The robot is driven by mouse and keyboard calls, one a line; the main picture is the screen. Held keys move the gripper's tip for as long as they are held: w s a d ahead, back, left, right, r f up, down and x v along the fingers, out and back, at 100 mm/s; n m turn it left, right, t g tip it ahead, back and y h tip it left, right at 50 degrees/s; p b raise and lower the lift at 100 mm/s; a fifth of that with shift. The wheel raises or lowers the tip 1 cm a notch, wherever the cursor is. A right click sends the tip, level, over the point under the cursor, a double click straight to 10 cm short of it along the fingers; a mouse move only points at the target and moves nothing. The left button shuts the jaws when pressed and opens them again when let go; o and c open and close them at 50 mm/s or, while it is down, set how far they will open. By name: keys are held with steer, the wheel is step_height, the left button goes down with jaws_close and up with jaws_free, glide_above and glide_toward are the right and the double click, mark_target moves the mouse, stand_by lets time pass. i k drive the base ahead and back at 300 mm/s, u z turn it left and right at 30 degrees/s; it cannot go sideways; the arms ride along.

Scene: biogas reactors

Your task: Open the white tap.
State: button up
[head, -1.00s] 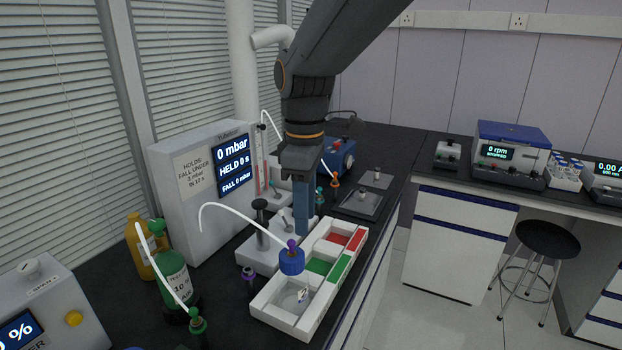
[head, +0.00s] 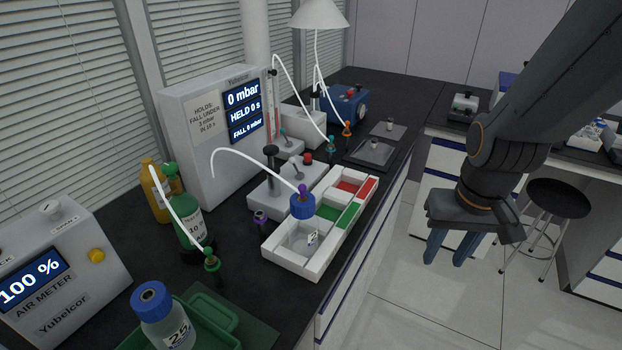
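I cannot tell for sure which part is the white tap. A white knob (head: 48,208) sits on top of the air meter at the left. Small pale fittings also stand on grey mats at the back, one on the near mat (head: 375,146) and one on the far mat (head: 389,122). They are too small to tell what they are. My gripper (head: 447,257) hangs at the right, over the floor beyond the bench's front edge. Its two blue fingers point down and are apart, with nothing visible between them.
A blue-capped bottle (head: 303,207) with a purple fitting and white hose stands in a white sectioned tray (head: 290,262). Another blue-capped bottle (head: 152,305) stands in a green tray (head: 222,318). The pressure display box (head: 188,140) reads 0 mbar. A stool (head: 557,198) stands behind my arm.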

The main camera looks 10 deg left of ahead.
mark_target(292, 161)
steer(key=u, duration=1.65)
steer(key=k, duration=0.25)
steer(key=z, duration=1.1)
steer(key=i, duration=0.5)
steer(key=z, duration=0.05)
